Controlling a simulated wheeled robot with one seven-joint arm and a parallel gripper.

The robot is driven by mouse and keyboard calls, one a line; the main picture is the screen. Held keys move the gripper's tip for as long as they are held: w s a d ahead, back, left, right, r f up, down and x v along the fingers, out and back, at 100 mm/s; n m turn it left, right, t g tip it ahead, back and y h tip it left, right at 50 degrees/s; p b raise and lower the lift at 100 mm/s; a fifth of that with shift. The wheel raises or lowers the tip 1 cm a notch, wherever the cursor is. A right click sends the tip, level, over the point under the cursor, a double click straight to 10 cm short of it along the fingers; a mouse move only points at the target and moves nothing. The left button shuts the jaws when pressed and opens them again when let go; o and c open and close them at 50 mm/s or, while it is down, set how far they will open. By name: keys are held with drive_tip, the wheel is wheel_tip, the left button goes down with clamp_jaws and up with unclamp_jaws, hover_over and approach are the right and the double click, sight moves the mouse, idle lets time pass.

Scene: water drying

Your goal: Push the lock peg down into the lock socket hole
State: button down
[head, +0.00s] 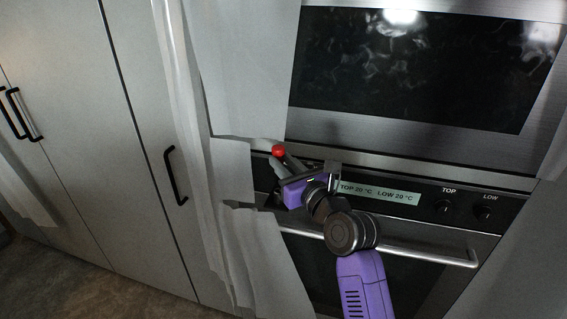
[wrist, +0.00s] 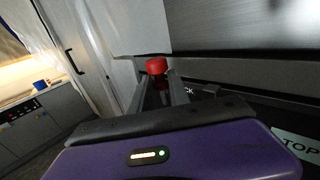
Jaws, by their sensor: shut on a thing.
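The lock peg, with a round red head (head: 278,151), is at the tips of my gripper (head: 284,160), left of the oven's control panel. In the wrist view the red peg head (wrist: 156,66) stands between the two fingertips of my gripper (wrist: 159,80), with a darker red part below it. The fingers are shut on the peg. A dark part with lettering ending in "CK" (wrist: 190,90) sits just right of the fingers, partly hidden. The lock socket hole cannot be made out in either view.
The oven panel (head: 380,192) has a display and two knobs (head: 484,212). Below it runs the oven handle (head: 430,255). A dark glass appliance door (head: 410,65) is above. Whitish sheets (head: 183,120) hang at the left, near tall cabinets (head: 70,130) with black handles.

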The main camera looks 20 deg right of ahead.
drive_tip(key=shift+r+p, duration=0.1)
drive_tip(key=shift+p, duration=0.3)
drive_tip(key=shift+f+b, duration=1.5)
drive_tip(key=shift+f, duration=1.8)
drive_tip(key=shift+r, duration=0.2)
drive_tip(key=shift+r+p, duration=1.75)
drive_tip(key=shift+r, duration=0.85)
drive_tip(key=shift+f+b, duration=0.6)
drive_tip(key=shift+f, duration=0.5)
idle(0.4)
